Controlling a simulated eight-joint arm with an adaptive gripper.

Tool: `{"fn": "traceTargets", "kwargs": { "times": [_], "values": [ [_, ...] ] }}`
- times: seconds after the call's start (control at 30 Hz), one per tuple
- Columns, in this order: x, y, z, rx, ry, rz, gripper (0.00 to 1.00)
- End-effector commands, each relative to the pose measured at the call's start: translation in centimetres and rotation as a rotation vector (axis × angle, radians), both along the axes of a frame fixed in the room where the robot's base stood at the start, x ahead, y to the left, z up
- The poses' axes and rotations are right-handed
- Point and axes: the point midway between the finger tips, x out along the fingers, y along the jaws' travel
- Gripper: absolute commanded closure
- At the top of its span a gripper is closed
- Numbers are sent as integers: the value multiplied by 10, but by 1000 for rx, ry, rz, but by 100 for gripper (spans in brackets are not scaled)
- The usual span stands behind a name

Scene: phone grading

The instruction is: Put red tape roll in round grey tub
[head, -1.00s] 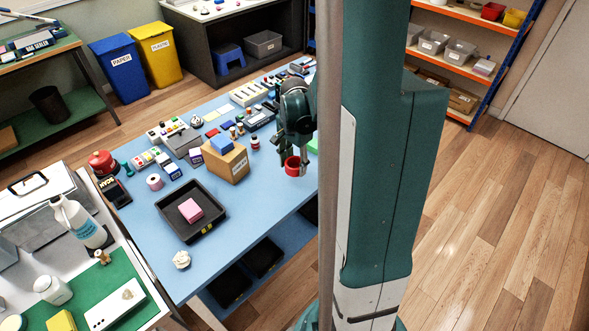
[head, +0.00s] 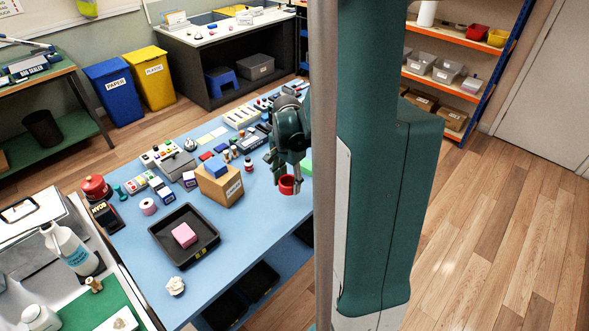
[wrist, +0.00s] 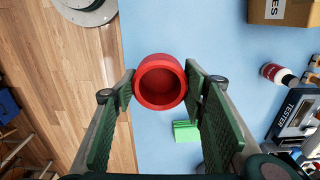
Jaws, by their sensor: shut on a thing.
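The red tape roll (head: 287,187) is held in my gripper (head: 288,175) over the right part of the blue table. In the wrist view the roll (wrist: 160,97) sits between the two green fingers of my gripper (wrist: 158,85), with its round opening facing the camera. The fingers are shut on it from both sides. Its height above the table is hard to judge.
A green block (wrist: 185,131) lies near my gripper. Many small items crowd the back.

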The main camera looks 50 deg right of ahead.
Motion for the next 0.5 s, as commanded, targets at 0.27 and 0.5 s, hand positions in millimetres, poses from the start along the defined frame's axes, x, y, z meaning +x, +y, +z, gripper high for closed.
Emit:
{"fn": "traceTargets", "kwargs": {
  "times": [0.27,0.5],
  "values": [
    [16,-20,8,0,0,-1,70],
    [50,-63,23,0,0,1,70]
  ]
}}
